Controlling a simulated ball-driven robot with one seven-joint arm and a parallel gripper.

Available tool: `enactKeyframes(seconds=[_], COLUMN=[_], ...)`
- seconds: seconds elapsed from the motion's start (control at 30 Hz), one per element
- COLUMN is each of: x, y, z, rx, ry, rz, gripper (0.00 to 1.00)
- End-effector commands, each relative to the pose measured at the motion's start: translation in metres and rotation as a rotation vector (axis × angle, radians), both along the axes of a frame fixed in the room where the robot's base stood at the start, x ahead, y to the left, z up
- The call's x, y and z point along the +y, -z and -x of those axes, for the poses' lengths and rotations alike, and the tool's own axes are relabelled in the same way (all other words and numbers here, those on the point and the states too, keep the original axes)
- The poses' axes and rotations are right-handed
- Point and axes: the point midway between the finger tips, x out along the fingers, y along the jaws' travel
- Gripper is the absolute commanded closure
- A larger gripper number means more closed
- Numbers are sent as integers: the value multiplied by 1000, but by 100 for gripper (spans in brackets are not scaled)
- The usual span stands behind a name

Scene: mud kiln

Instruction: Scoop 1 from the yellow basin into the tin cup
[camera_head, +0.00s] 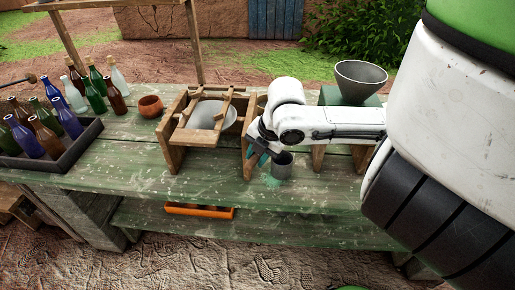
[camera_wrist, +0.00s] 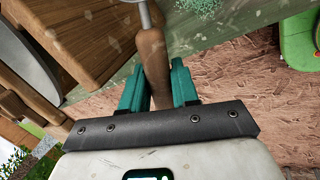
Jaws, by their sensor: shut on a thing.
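My gripper (camera_wrist: 160,88) is shut on the brown wooden handle (camera_wrist: 151,52) of a tool, held between its teal fingers. A grey metal part (camera_wrist: 145,13) of the tool runs out of the top of the wrist view, so its end is hidden there. I cannot make out a yellow basin in either view.
A wooden stand (camera_head: 174,150) with a pale bowl (camera_head: 207,116) is left of my gripper. A brown bowl (camera_head: 150,106) and a crate (camera_head: 62,172) of bottles are farther left. A grey funnel-shaped bowl (camera_head: 361,74) is behind my arm.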

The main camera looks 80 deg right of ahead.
Motion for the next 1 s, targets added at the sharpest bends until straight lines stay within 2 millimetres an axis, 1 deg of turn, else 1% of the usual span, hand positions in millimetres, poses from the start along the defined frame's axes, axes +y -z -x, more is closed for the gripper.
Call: enactKeyframes(seconds=[0.03, 0.5, 0.73, 1.0], x=[0, 0, -1, -1], y=[-7, -19, -20, -19], z=[-1, -3, -3, -3], rx=[20, 217, 296, 322], ry=[-2, -2, -1, 0], rz=[-6, -71, -98, -107], gripper=[100, 100, 100, 100])
